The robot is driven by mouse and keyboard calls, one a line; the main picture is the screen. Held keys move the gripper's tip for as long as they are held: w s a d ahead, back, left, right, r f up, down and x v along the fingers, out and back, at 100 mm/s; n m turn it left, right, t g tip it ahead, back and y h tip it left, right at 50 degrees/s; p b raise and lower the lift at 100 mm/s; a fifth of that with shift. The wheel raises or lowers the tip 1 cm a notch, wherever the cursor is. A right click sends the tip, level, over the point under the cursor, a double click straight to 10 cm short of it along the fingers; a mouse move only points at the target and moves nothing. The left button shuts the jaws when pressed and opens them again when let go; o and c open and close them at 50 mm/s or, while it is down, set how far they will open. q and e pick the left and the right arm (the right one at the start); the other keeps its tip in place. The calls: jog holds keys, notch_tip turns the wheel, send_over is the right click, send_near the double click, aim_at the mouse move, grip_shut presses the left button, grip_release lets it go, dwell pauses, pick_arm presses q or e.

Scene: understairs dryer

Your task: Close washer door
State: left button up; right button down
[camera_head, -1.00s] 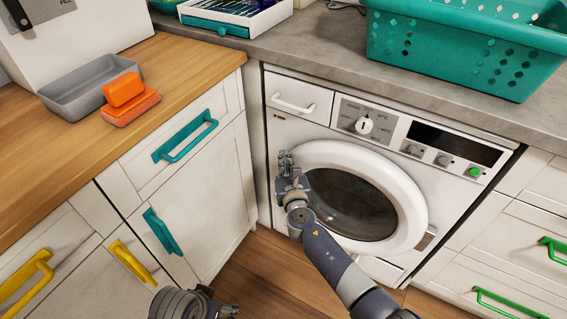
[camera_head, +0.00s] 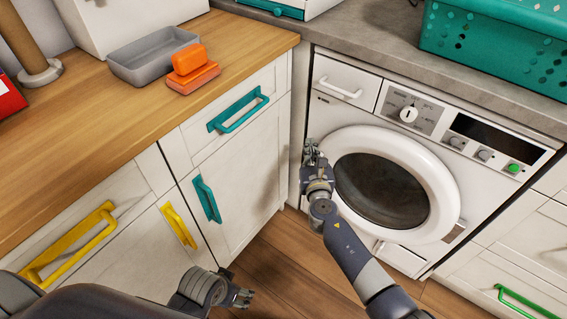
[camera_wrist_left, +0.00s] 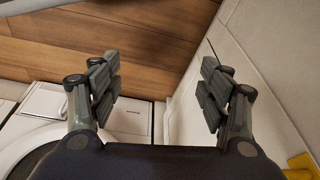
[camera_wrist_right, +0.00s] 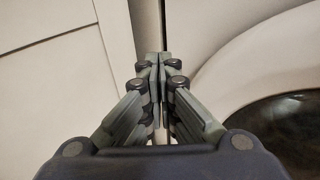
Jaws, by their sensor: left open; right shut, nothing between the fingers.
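The washer (camera_head: 430,115) has a round white door (camera_head: 449,205) with dark glass. The door lies flush or nearly flush with the washer front; I cannot tell if it is latched. My right gripper (camera_head: 311,148) is at the door's left edge, shut and empty. In the right wrist view its closed fingertips (camera_wrist_right: 161,58) are left of the door's white ring (camera_wrist_right: 235,60); contact is unclear. My left gripper (camera_head: 246,298) is low in front of the left cabinets. In the left wrist view its fingers (camera_wrist_left: 160,88) are open and empty, with part of the washer door (camera_wrist_left: 40,140) at lower left.
The left cabinets (camera_head: 235,205) with teal and yellow handles meet the washer side at a corner. A wooden counter (camera_head: 110,130) holds a grey tray (camera_head: 135,68) and orange sponges (camera_head: 192,72). A teal basket (camera_head: 490,45) stands above the washer. The wooden floor (camera_head: 280,275) is clear.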

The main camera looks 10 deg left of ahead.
pick_arm(q)
jog(key=f, duration=0.1)
jog(key=f+p, duration=0.1)
jog(key=f, duration=0.1)
jog(key=s+f, duration=0.1)
jog(key=f, duration=0.1)
jog(key=shift+d+f, duration=0.1)
jog(key=shift+f, duration=0.15)
pick_arm(e)
jog(key=s+a, duration=0.4)
jog(key=s, duration=0.2)
jog(key=shift+s+a+r, duration=0.2)
jog(key=shift+s+r, duration=0.05)
jog(key=shift+s, duration=0.05)
